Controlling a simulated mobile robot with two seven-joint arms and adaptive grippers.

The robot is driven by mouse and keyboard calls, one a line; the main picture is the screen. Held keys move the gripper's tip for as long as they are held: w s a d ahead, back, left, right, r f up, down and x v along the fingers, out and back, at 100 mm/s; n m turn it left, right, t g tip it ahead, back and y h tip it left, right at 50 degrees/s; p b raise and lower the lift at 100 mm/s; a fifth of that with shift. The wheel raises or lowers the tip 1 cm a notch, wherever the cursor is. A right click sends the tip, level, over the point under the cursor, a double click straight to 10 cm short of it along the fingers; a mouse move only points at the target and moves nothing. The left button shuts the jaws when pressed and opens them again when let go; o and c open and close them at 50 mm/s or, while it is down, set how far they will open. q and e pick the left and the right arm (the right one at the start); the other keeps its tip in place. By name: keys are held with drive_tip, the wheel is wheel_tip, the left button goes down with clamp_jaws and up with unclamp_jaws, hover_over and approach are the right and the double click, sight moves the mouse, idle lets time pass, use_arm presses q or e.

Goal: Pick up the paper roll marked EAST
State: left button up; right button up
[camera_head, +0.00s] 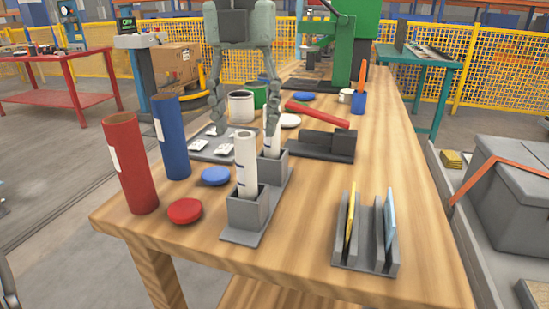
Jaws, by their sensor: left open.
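Two white paper rolls stand upright in grey square holders on the wooden bench. The front paper roll (246,165) is in the near holder (246,212). The rear paper roll (271,143) is in the far holder (272,167), partly covered by a gripper finger. I cannot read EAST on either roll. My left gripper (244,116) hangs from the top of the picture, pointing down, with its fingers spread and nothing held. Its right finger overlaps the top of the rear roll in the picture; I cannot tell whether they touch. My right gripper is out of view.
A red tube (128,163) and a blue tube (171,137) stand left of the rolls, with red (184,211) and blue (216,176) caps. A grey slotted rack (366,256) stands front right. The bench front centre is clear.

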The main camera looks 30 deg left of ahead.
sight(246, 160)
use_arm(q)
drive_tip(key=shift+w+f, duration=0.1)
drive_tip(key=shift+w, duration=0.15)
drive_tip(key=shift+f, duration=0.3)
drive_tip(key=f, duration=0.6)
drive_tip(key=shift+s+a+f+p, duration=0.25)
drive_tip(key=shift+s+f+p, duration=0.05)
drive_tip(key=shift+f, duration=0.1)
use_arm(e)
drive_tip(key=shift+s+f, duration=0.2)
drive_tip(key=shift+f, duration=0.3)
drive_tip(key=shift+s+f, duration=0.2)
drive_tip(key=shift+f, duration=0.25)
use_arm(q)
drive_tip(key=shift+c, duration=0.4)
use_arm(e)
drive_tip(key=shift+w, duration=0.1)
use_arm(q)
clamp_jaws()
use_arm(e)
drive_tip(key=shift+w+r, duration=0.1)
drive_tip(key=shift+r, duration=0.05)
